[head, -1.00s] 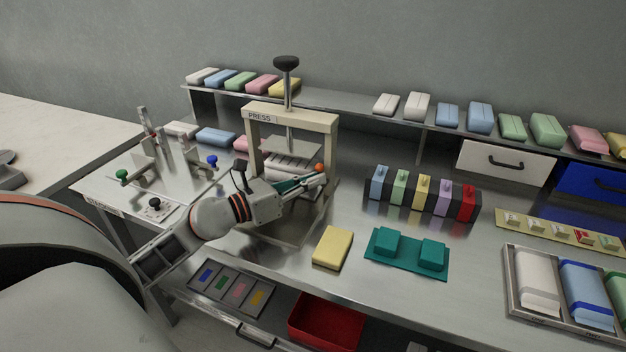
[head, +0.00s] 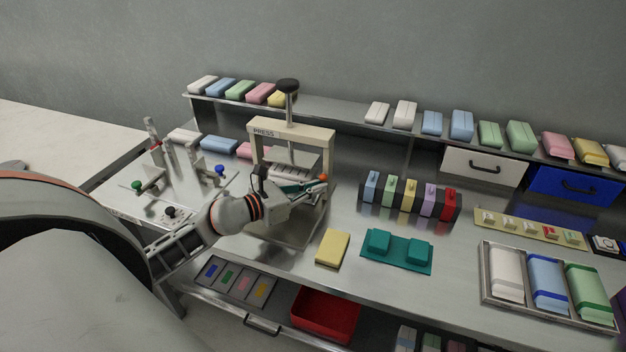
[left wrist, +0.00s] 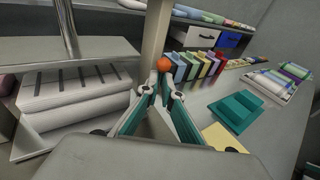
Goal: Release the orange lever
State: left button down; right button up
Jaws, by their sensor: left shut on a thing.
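The orange lever shows as a round orange knob (head: 323,177) at the right side of the press (head: 291,129), by its right post. My left gripper (head: 316,182) reaches in from the left in front of the press. In the left wrist view the orange knob (left wrist: 163,64) sits at the tips of my left gripper (left wrist: 164,82), which is shut on it. The lever's shaft is mostly hidden by the fingers. A white slotted block (left wrist: 75,95) lies under the press plate (left wrist: 62,50), with a gap between them. My right gripper is not in view.
A yellow block (head: 332,248) and a teal fixture (head: 397,251) lie on the table right of my left gripper. Upright coloured blocks (head: 408,196) stand behind them. Clamps with green and blue knobs (head: 219,170) stand left of the press. A red bin (head: 325,314) is below.

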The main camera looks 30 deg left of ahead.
pick_arm(q)
jog(key=shift+w+r, duration=0.1)
jog(key=shift+r, duration=0.15)
jog(key=c, duration=2.2)
grip_release()
jog(key=shift+c, duration=0.2)
jog(key=shift+s+a+f, duration=0.1)
jog(key=shift+s+f, duration=0.1)
jog(key=shift+s, duration=0.15)
jog(key=v, duration=1.1)
jog(key=shift+s+r, duration=0.15)
jog(key=shift+s, duration=0.05)
